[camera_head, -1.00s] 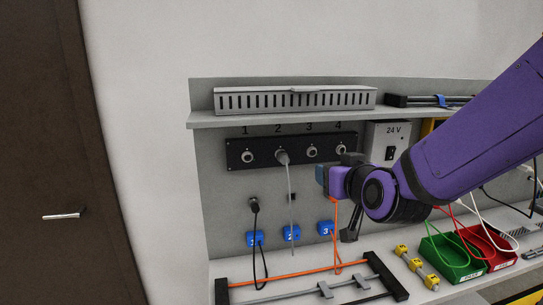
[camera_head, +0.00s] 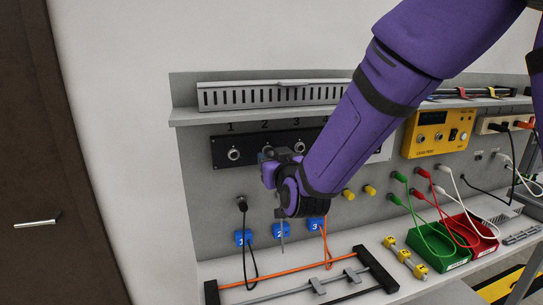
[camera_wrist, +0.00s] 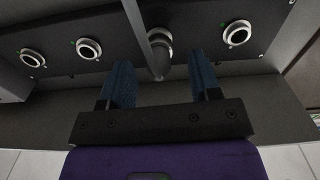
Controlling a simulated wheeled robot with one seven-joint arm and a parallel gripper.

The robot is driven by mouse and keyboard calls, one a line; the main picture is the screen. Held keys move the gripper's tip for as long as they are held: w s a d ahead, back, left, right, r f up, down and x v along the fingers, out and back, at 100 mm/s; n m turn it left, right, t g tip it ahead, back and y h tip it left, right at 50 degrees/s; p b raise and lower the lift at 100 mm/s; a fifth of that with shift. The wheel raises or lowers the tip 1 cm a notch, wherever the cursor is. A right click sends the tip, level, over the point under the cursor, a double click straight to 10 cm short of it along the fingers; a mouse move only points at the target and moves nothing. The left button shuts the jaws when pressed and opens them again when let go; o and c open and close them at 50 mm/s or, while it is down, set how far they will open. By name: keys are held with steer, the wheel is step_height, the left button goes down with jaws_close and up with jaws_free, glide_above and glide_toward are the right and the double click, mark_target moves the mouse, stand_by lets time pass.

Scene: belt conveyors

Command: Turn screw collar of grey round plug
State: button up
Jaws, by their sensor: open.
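The grey round plug (camera_wrist: 161,62) sits in the panel socket under number 2, its grey cable rising across it in the wrist view. My gripper (camera_wrist: 163,66) is open, with one blue finger on each side of the plug; a gap shows on both sides. I cannot tell how deep the fingers reach along the screw collar (camera_wrist: 161,38). In the head view my gripper (camera_head: 268,165) is in front of socket 2 and hides the plug. Only the lower part of its cable (camera_head: 282,240) shows there, hanging down below my wrist.
The black socket panel (camera_head: 220,153) has empty round sockets beside the plug, including socket 1 (camera_head: 234,154). Below are blue numbered blocks (camera_head: 243,237) and a black plug with a cable (camera_head: 242,203). A rack (camera_head: 375,262) and a green bin (camera_head: 440,246) stand on the bench.

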steer(key=shift+x, duration=1.35)
steer(key=c, duration=0.9)
steer(key=shift+c, duration=0.2)
